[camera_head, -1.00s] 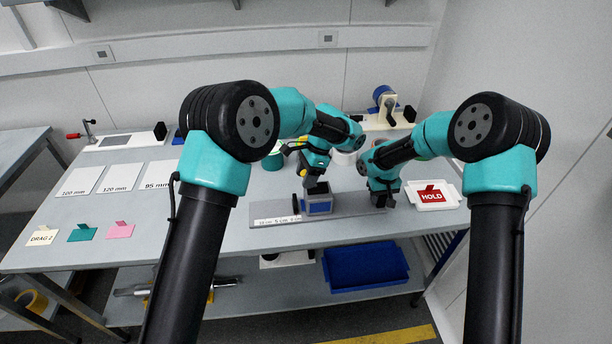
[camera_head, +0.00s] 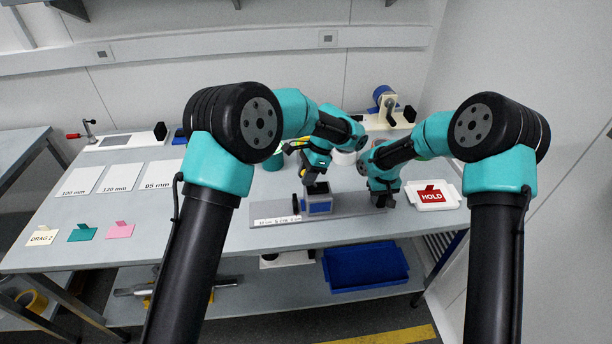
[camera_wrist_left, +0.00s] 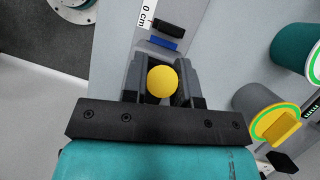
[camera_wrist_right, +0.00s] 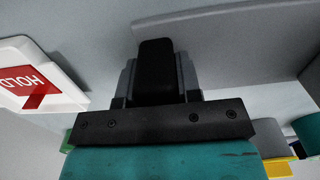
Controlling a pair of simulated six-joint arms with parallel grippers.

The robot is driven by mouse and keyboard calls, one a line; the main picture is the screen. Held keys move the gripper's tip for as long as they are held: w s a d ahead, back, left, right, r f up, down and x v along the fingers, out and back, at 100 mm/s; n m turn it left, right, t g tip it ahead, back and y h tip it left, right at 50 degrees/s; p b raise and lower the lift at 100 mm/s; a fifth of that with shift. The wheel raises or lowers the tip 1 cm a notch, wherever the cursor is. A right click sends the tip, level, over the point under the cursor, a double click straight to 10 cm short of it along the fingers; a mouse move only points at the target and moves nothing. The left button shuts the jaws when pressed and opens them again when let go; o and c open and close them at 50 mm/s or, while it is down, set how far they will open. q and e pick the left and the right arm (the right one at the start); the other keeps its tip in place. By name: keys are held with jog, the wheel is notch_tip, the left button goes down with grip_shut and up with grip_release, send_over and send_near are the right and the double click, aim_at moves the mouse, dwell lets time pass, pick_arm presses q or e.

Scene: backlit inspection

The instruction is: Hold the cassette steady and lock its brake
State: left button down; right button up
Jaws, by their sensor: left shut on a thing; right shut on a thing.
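The cassette (camera_head: 319,206) is a blue and grey box with a dark top, on a grey base plate (camera_head: 345,213) with a centimetre scale along its front. My left gripper (camera_head: 309,183) is just above the cassette. In the left wrist view its fingers (camera_wrist_left: 162,82) are shut around a round yellow knob (camera_wrist_left: 163,81); the fingers hide most of the cassette. My right gripper (camera_head: 381,200) is low over the plate's right end. In the right wrist view its fingers (camera_wrist_right: 157,75) are shut on a black block (camera_wrist_right: 155,62). How the block joins the cassette cannot be told.
A white tray with a red HOLD card (camera_head: 432,196) is right of my right gripper. White size cards (camera_head: 121,177) and coloured cards (camera_head: 82,232) lie on the left. A reel stand (camera_head: 387,112) and a teal pot (camera_head: 273,162) are behind. The table's front edge is near.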

pick_arm(q)
jog(key=shift+d+r+y, duration=0.15)
jog(key=shift+d+y, duration=0.15)
jog(key=shift+y, duration=0.2)
jog(key=c, duration=0.9)
grip_release()
jog(key=shift+w, duration=0.1)
jog(key=v, duration=1.2)
jog(key=shift+w+d, duration=0.1)
